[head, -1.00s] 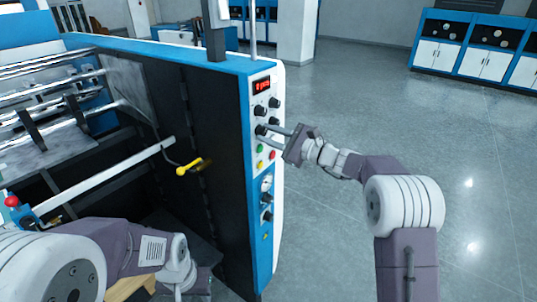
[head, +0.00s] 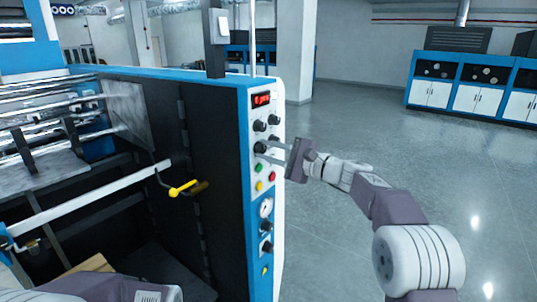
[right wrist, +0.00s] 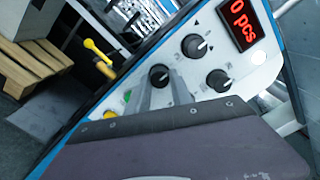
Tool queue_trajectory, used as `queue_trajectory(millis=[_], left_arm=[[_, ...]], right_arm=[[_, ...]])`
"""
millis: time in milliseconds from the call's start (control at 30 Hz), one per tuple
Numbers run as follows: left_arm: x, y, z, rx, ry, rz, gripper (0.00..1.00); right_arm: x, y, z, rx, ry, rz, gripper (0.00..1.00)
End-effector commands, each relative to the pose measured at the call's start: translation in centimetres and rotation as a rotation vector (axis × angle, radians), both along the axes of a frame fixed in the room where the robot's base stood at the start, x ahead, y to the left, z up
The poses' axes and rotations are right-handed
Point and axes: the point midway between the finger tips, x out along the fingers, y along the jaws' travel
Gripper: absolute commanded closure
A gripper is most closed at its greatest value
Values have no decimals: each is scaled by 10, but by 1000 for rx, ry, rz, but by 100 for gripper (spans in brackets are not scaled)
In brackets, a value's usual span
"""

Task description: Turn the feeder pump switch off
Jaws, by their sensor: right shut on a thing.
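The control panel (head: 250,222) is on the end of the blue-and-white machine. It carries several black rotary knobs; their labels are too small to read, so I cannot tell by label which is the feeder pump switch. My right gripper (head: 267,150) reaches in from the right, its fingers on either side of the lower-left knob (head: 260,147) of the upper group. In the right wrist view this knob (right wrist: 159,75) shows between the fingertips, and the gripper is shut on it. My left forearm shows at the bottom left; its gripper is out of view.
A red display (head: 261,99) is above the knobs. Green (head: 259,168), red (head: 272,175) and yellow (head: 259,186) buttons, a gauge (head: 266,208) and more knobs are below. A yellow-handled lever (head: 183,188) projects left of the panel. The floor to the right is clear.

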Motion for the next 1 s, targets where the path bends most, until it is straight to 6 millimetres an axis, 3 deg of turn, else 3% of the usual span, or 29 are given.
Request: queue_trajectory(millis=[233,267,333,667,1000], left_arm=[[0,0,0,0,0,0,64],[0,0,0,0,0,0,64],[0,0,0,0,0,0,64],[0,0,-2,0,0,0,64],[0,0,-28,0,0,0,64]], right_arm=[[0,0,0,0,0,1,100],[0,0,0,-1,1,2,71],[0,0,0,0,1,1,52],[-1,-2,-1,1,1,0,52],[-41,-57,-3,0,0,-4,52]])
